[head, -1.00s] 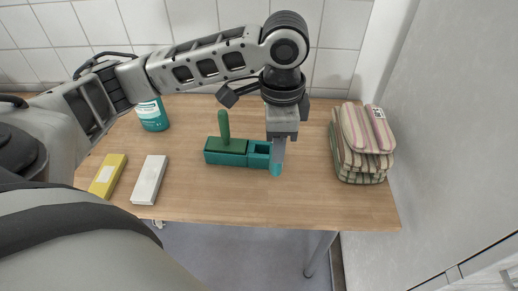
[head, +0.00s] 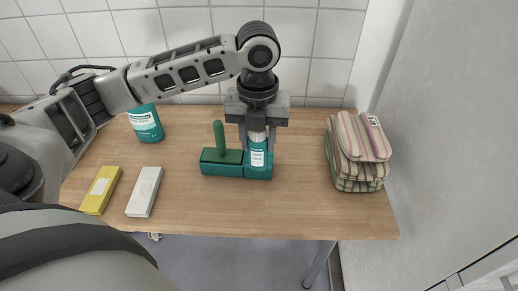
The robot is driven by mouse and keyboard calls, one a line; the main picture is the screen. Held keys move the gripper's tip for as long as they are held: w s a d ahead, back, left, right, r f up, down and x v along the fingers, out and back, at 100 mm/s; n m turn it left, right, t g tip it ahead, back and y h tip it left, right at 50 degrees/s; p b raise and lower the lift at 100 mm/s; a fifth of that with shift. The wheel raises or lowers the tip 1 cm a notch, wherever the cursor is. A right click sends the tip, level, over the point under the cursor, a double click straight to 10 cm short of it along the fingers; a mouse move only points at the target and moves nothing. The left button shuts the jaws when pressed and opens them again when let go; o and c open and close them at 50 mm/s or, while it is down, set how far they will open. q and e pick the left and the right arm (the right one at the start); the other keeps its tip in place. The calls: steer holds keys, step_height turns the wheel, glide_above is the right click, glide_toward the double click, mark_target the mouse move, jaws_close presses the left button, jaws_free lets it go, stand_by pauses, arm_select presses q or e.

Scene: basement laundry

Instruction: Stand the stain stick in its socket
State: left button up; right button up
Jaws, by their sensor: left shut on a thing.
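The stain stick (head: 258,152) is a teal cylinder with a white label and a pale upper part. My left gripper (head: 257,128) is shut on its upper part and holds it upright, fingers pointing down. The stick is at the right end of the teal holder block (head: 220,171), where the socket is. The stick and gripper hide the socket opening, and I cannot tell whether the stick's lower end is inside it or just in front. A dark green piece with an upright handle (head: 219,136) sits in the holder's left part. My right gripper is not in view.
A teal bottle (head: 146,124) stands at the back left, partly behind my left arm. A yellow box (head: 101,190) and a white box (head: 144,192) lie at the front left. Folded striped cloths (head: 358,152) are stacked on the right. The wooden table (head: 300,205) is clear in front.

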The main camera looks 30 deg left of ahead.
arm_select(q)
steer(key=w+a+f, duration=0.4)
steer(key=w+f, duration=0.3)
steer(key=f, duration=0.4)
steer(key=shift+w+a, duration=0.4)
steer(key=shift+f, duration=0.1)
steer(key=o, duration=1)
steer(key=shift+o, duration=0.2)
